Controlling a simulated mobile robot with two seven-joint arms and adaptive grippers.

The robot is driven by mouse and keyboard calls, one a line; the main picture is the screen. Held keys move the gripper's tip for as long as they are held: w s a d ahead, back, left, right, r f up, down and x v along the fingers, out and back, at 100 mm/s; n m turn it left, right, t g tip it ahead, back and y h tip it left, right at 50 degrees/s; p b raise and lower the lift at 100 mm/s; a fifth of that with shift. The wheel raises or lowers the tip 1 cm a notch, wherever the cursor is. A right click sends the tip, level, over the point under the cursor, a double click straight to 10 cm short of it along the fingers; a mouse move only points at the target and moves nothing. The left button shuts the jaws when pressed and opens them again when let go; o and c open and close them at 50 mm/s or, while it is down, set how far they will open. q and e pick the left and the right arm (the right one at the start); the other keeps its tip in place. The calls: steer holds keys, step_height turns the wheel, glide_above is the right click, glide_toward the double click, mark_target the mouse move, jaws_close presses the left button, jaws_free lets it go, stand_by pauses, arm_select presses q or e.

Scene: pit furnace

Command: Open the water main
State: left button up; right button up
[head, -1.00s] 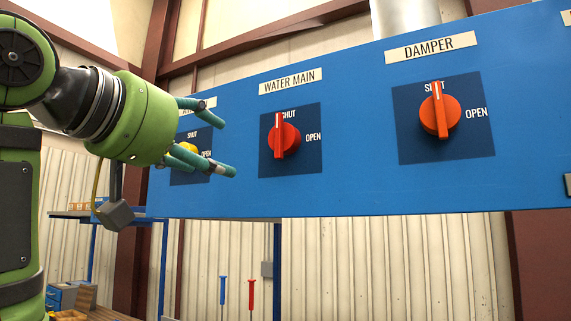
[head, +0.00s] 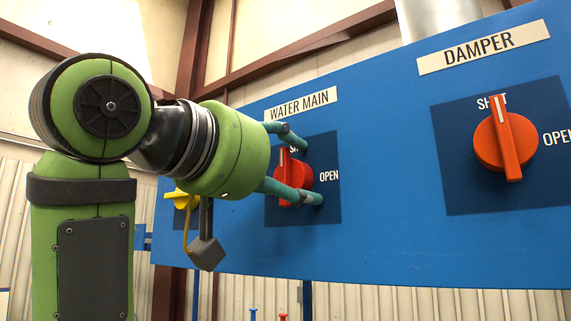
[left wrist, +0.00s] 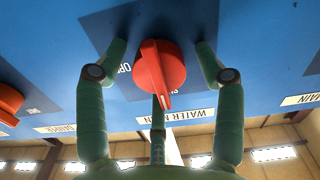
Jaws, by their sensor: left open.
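The red water main knob (head: 306,174) is on a dark blue plate on the blue panel, under the label "WATER MAIN". Its grip bar stands upright with the white line toward SHUT; OPEN is printed to its right. My left gripper (head: 306,171) is open with its fingers around the knob. In the left wrist view the same knob (left wrist: 160,72) sits between two fingers of the left gripper (left wrist: 161,46), with a gap on each side, and a third finger shows behind its bar. I cannot tell whether any finger touches it. My right gripper is not in view.
An orange damper knob (head: 506,142), also upright toward SHUT, is on the panel to the right. The panel face (head: 390,190) between the water main and damper knobs is clear.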

arm_select(q)
steer(key=shift+s+a, duration=0.15)
steer(key=shift+s+a+r, duration=0.1)
steer(key=shift+s+a, duration=0.05)
steer(key=shift+s, duration=0.05)
steer(key=shift+c, duration=0.4)
steer(key=shift+s+a, duration=0.1)
steer(key=shift+s, duration=0.05)
steer(key=c, duration=0.7)
steer(key=shift+c, duration=1.2)
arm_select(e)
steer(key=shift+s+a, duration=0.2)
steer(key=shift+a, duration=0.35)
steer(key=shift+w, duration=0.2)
